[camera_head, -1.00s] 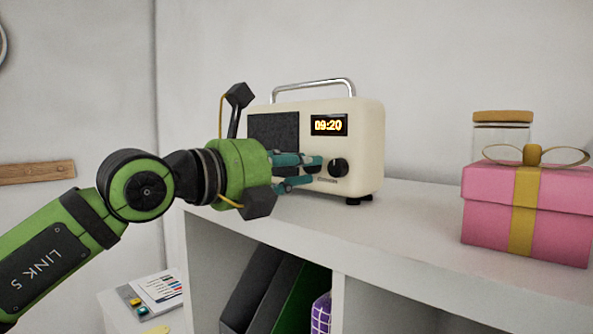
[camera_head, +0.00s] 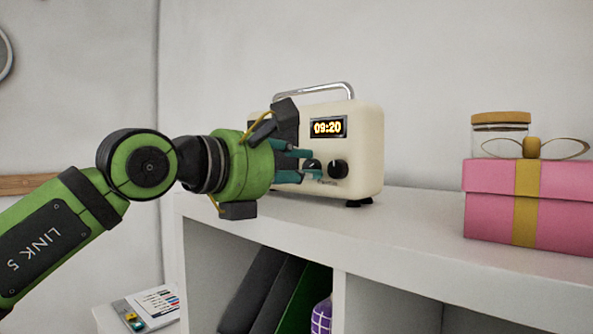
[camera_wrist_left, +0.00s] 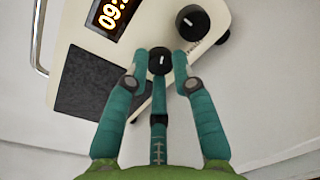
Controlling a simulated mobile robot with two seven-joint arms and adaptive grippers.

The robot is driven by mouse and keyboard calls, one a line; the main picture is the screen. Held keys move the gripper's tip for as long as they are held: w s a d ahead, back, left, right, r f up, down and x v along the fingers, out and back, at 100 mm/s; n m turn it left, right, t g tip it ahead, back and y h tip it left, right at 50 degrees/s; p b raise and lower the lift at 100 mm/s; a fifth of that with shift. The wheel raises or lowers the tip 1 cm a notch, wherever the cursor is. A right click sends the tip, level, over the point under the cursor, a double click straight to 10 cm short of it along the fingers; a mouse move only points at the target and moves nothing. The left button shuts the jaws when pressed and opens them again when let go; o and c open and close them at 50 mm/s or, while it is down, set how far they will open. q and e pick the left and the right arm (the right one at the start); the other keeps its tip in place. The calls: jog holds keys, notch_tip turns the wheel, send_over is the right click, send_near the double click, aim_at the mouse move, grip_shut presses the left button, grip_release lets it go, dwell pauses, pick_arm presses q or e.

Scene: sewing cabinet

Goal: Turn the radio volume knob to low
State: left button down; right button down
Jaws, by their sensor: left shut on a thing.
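The cream radio (camera_head: 370,150) stands on the white shelf, its display reading 09:20. Its front has two black knobs. My left gripper (camera_head: 311,166) is shut on the left knob (camera_wrist_left: 160,62); in the left wrist view its teal fingers sit on both sides of that knob, with a third finger below. The right knob (camera_head: 338,168) is free, just beside the fingers; it also shows in the left wrist view (camera_wrist_left: 192,22). The lettering by the knobs is too small to read, so which one is the volume knob cannot be told. My right gripper is not in view.
A pink gift box (camera_head: 488,205) with a gold ribbon and a jar with a wooden lid (camera_head: 500,118) stand to the right of the radio. The shelf top (camera_head: 415,212) between is clear. Binders (camera_head: 262,290) stand in the compartment below.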

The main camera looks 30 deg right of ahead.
pick_arm(q)
jog(key=m, duration=0.5)
jog(key=shift+t, duration=0.3)
jog(key=shift+m, duration=0.3)
jog(key=c, duration=1)
grip_release()
jog(key=shift+w+d+f, duration=0.1)
jog(key=shift+d, duration=0.1)
jog(key=shift+a, duration=0.1)
jog(key=v, duration=1.2)
